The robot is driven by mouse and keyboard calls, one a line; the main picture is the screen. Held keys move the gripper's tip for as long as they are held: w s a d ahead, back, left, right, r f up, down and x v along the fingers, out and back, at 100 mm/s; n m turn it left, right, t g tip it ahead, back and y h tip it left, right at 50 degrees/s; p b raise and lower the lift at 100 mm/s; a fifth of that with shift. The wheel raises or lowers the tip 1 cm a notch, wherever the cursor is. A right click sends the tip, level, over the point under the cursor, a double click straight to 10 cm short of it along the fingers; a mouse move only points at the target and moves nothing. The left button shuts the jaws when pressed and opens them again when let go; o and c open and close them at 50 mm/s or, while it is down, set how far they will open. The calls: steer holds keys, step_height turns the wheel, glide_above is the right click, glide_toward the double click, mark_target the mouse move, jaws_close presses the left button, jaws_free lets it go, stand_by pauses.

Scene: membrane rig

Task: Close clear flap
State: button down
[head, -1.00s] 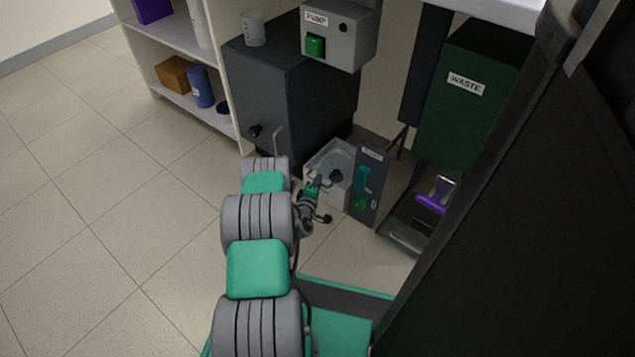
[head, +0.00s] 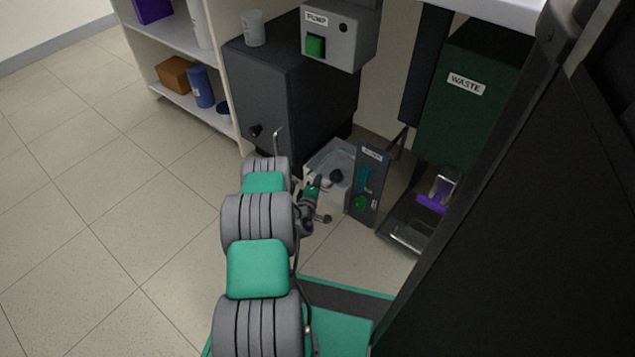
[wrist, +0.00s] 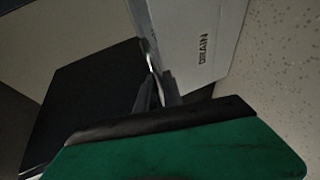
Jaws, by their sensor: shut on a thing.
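My gripper (head: 317,182) is low, in front of the left part of the open pale drain box (head: 337,202). In the wrist view its two dark fingers (wrist: 160,88) are close together, at the box's edge beside the "DRAIN" lettering. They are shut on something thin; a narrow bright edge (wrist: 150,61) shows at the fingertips. I cannot tell for sure that this edge is the clear flap. In the head view, a clear panel (head: 405,238) shows low at the right, below a purple part (head: 433,202). My wrist hides part of the box's front.
A dark cabinet (head: 285,85) stands behind the drain box. A narrow grey panel (head: 369,185) with teal and green parts stands right of it. The green waste bin (head: 470,110) is at the right. Floor is open at the left.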

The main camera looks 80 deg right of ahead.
steer(key=shift+f, duration=0.8)
steer(key=c, duration=1.5)
jaws_free()
steer(key=shift+d, duration=0.1)
